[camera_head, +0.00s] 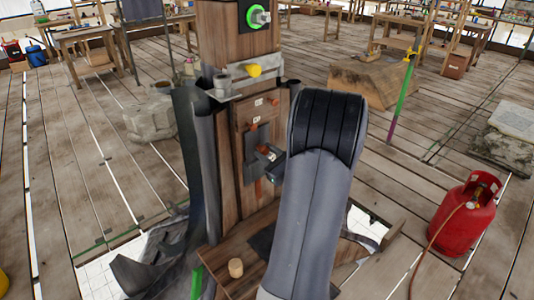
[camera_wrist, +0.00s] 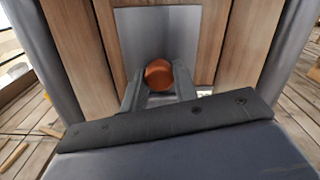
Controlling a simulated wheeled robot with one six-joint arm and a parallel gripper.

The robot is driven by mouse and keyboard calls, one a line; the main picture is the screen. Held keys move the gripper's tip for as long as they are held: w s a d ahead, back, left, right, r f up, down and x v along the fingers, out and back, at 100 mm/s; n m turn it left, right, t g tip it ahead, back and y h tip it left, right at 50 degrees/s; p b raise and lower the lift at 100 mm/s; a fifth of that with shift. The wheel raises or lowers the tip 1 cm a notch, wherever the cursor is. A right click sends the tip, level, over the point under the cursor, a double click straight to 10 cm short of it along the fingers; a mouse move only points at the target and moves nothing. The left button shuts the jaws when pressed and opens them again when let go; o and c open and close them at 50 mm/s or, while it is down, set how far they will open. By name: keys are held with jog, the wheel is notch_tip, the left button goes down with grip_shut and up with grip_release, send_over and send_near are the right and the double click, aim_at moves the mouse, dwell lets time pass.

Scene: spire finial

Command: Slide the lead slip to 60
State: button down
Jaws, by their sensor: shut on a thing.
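The lead slip (camera_wrist: 150,35) appears to be the flat grey plate on the wooden front of the post, with a round copper knob (camera_wrist: 158,73) before it. In the wrist view my gripper (camera_wrist: 159,88) has its two fingers on either side of the knob, shut on it. In the head view my gripper (camera_head: 268,156) is at the front of the wooden post (camera_head: 228,150), partly hidden by my arm. The grey plate (camera_head: 259,136) shows just above it. Any scale marks are too small to read.
A yellow knob (camera_head: 254,70) and a green ring (camera_head: 257,17) are higher on the post. Grey lead sheets (camera_head: 187,150) hang at its left. A small wooden cylinder (camera_head: 235,267) stands on the ledge below. A red gas bottle (camera_head: 467,215) stands on the right.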

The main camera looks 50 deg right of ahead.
notch_tip(320, 180, down, 5)
jog(key=b, duration=0.4)
jog(key=shift+r+b, duration=0.1)
jog(key=shift+b, duration=0.3)
jog(key=c, duration=1.1)
grip_release()
jog(key=shift+r, duration=0.1)
jog(key=s+a+b, duration=0.1)
jog(key=s+b, duration=0.1)
jog(key=s, duration=0.8)
jog(key=shift+s, duration=0.4)
